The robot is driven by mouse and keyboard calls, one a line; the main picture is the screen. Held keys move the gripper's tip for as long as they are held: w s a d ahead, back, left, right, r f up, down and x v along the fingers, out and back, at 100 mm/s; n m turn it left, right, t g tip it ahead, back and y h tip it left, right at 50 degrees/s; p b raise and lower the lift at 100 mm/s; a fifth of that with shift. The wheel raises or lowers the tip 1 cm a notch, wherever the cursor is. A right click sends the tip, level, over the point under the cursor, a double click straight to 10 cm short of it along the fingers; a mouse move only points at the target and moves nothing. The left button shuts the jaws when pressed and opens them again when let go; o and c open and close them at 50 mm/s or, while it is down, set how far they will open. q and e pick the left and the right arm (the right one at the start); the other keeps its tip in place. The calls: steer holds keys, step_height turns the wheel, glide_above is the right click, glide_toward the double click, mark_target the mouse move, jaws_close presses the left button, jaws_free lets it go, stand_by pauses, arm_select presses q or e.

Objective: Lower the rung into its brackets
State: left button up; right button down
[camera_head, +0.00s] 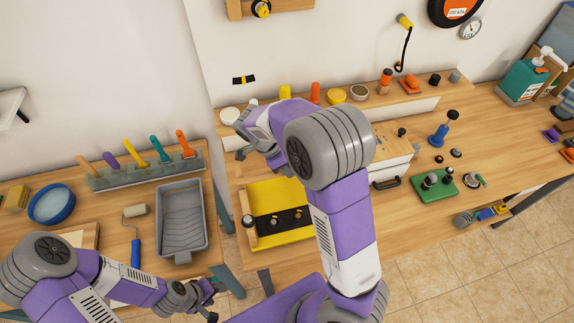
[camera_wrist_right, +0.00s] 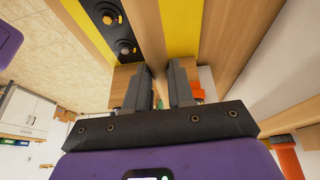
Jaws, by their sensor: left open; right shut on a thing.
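In the right wrist view, my right gripper (camera_wrist_right: 166,82) has its two grey fingers close together on a brown wooden bar (camera_wrist_right: 216,30), apparently the rung; its far end and what lies under it are hidden. I cannot make out the brackets for certain. My left gripper (camera_head: 207,300) is open and empty at the bottom, away from the board.
A grey paint tray (camera_head: 182,215), a small roller (camera_head: 136,240) and a blue round dish (camera_head: 52,205) stand on the left bench. A green board (camera_head: 440,190) with knobs lies on the right bench. A rear shelf holds several small items.

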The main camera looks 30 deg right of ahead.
steer(key=shift+f+b, duration=0.9)
steer(key=shift+f, duration=0.3)
steer(key=c, duration=0.9)
jaws_free()
steer(key=shift+r, duration=0.1)
steer(key=shift+r, duration=0.1)
steer(key=p+v, duration=0.1)
steer(key=v, duration=0.6)
steer(key=shift+a+r, duration=0.1)
steer(key=shift+r, duration=0.1)
